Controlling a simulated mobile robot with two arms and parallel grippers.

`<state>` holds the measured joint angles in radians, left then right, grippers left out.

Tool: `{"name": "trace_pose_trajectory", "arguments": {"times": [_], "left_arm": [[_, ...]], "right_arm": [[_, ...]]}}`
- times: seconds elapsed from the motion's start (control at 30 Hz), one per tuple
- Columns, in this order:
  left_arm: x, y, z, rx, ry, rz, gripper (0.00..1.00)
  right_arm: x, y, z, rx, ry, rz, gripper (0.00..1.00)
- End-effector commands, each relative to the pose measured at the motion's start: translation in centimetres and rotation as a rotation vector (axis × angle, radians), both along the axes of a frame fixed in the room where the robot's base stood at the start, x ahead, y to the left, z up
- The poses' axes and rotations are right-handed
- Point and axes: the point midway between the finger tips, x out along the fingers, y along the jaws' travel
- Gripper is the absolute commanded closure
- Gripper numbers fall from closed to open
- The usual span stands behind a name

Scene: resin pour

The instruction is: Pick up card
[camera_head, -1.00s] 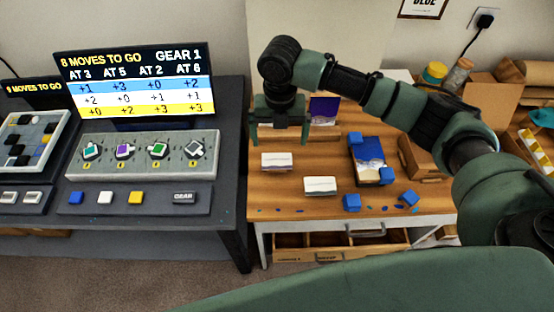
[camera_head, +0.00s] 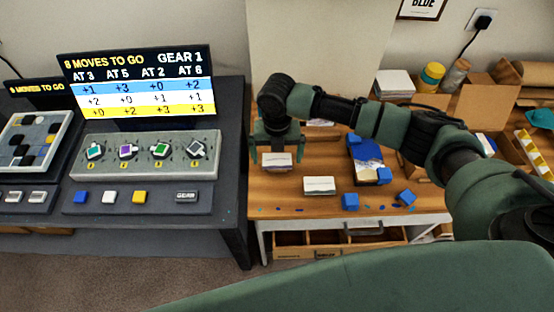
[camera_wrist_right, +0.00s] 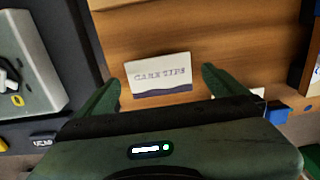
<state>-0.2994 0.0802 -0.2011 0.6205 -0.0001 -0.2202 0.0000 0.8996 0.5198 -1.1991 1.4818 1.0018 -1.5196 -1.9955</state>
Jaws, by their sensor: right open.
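A white card (camera_head: 277,160) with a dark lower edge lies on the wooden table near its left side. In the right wrist view the card (camera_wrist_right: 158,70) reads "CARE TIPS". My right gripper (camera_head: 278,152) is open and above this card. In the wrist view the card lies between the two fingers of the gripper (camera_wrist_right: 160,82), with a gap on each side. A second white card (camera_head: 319,185) lies to the right and nearer the table's front edge. My left gripper is not in view.
The grey dial panel (camera_head: 147,155) stands on the dark desk at the left. Small blue bits lie along the table's front edge.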

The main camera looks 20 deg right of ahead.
Motion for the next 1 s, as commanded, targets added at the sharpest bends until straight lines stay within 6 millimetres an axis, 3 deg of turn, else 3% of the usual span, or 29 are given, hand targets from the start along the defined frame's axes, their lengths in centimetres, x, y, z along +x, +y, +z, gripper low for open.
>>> {"name": "trace_pose_trajectory", "arguments": {"times": [0.6,0.77,1.0], "left_arm": [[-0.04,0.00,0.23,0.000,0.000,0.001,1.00],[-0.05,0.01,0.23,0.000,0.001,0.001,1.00],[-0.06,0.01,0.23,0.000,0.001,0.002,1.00]], "right_arm": [[-0.01,0.01,-0.46,0.000,0.000,0.000,0.00],[-0.01,0.01,-0.46,0.000,0.000,0.000,0.43],[-0.01,0.00,-0.45,0.000,0.000,0.000,0.44]]}}
